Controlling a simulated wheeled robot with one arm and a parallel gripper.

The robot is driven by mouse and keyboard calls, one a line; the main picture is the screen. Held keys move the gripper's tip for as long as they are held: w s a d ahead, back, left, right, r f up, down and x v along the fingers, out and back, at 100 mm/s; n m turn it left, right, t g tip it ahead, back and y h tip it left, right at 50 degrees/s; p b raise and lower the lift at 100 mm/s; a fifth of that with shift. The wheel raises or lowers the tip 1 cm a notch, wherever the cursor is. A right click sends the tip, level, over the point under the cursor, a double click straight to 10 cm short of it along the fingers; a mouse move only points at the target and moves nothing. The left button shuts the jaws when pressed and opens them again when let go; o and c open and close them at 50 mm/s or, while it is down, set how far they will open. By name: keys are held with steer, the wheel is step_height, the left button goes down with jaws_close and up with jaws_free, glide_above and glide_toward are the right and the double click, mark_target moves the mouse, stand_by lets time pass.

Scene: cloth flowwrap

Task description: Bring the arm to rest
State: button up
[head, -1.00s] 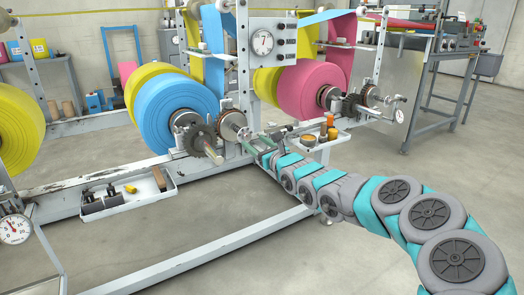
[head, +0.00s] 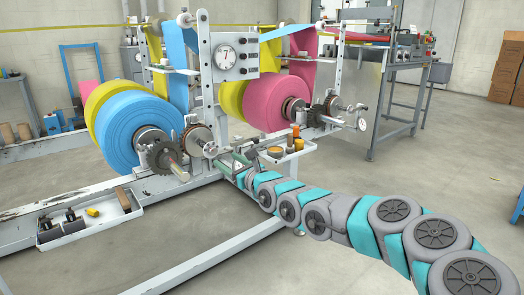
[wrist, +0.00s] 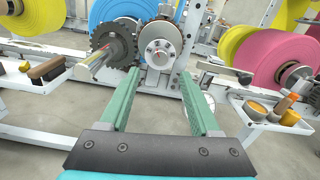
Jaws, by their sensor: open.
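My gripper (wrist: 158,100) is open in the wrist view, its two green fingers apart with nothing between them. Beyond the fingertips are a flanged hub (wrist: 160,52) and a dark toothed wheel (wrist: 112,46) on the machine. In the head view my gripper (head: 233,162) is small, at the far end of my grey and teal arm, which reaches in from the lower right. It is near the machine's lower beam, below the shaft of the blue roll (head: 128,125). Whether it touches the frame cannot be told.
A tray (head: 312,146) with an orange bottle and a small pot is just right of my gripper. Another tray (head: 110,222) lies at the left. A pink roll (head: 262,103) hangs behind. A dial box (head: 232,54) stands above. Open floor (head: 330,262) lies in front.

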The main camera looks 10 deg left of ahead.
steer(key=s+r+n+g+y+p, duration=0.1)
steer(key=s+r+n+g+y, duration=0.15)
steer(key=s+r+n, duration=0.5)
steer(key=s+r+n+g+y, duration=0.1)
steer(key=s+r+n+y, duration=0.3)
steer(key=r, duration=0.6)
steer(key=s+d+f+n+g+h+p, duration=0.1)
steer(key=s+n+g+h, duration=0.15)
steer(key=s+n, duration=0.45)
steer(key=s+d+f+n+g+h, duration=0.1)
steer(key=s+n+g, duration=0.3)
steer(key=s, duration=0.6)
steer(key=s+d+f+n+g+h+p, duration=0.1)
steer(key=s+d+f+n+h, duration=0.1)
steer(key=s+d+f+h, duration=0.5)
steer(key=s+d+f+n+g+h, duration=0.15)
steer(key=s+d+f, duration=0.3)
steer(key=f, duration=0.55)
steer(key=s+d+f+h, duration=0.2)
steer(key=s+d+f, duration=0.1)
steer(key=d, duration=0.5)
steer(key=s+d+f+h, duration=0.3)
steer(key=d, duration=0.6)
steer(key=s+d+f+m+h, duration=0.1)
steer(key=s+d+f+h, duration=0.2)
steer(key=d, duration=0.5)
steer(key=shift+d+f+g+p, duration=0.2)
steer(key=shift+f+g+p, duration=0.2)
steer(key=shift+f+g, duration=0.1)
